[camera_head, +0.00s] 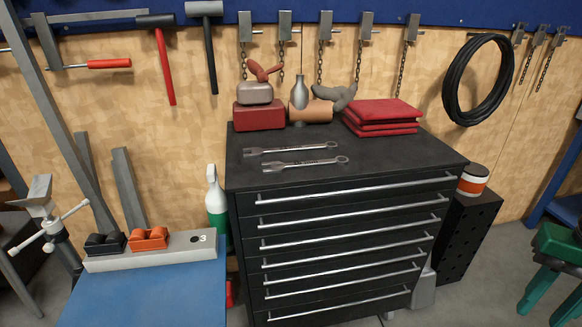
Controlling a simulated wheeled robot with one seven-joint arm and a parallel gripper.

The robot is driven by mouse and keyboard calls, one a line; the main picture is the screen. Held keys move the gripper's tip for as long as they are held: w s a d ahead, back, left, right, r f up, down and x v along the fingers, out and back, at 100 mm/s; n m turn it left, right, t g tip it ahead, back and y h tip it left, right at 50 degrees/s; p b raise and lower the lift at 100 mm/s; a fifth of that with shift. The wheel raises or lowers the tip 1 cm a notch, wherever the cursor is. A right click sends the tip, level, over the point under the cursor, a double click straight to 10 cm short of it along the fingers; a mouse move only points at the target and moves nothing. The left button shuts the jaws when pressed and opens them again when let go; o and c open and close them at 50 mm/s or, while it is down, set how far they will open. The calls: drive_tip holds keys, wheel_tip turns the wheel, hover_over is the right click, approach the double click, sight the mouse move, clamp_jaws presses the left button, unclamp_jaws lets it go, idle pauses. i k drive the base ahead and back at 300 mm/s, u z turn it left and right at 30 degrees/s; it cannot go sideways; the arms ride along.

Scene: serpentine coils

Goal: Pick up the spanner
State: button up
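Two silver spanners lie side by side, apart from each other, on the black top of a tool cabinet (400,152). The rear spanner (290,150) has its open end at the left and its other end at the right. The front spanner (291,164) lies nearer the cabinet's front edge, with its open end at the left and its ring end at the right. Both lie flat and nothing covers them. My gripper is not in view.
Behind the spanners stand a red box (259,116), a copper-coloured cylinder (319,110), a silver bottle (299,93) and folded red cloths (383,120). A green-and-white spray bottle (216,200) stands left of the cabinet. The top's front right is clear.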

sight(256, 152)
drive_tip(key=k, duration=0.45)
drive_tip(key=u, duration=0.45)
drive_tip(key=i, duration=1.5)
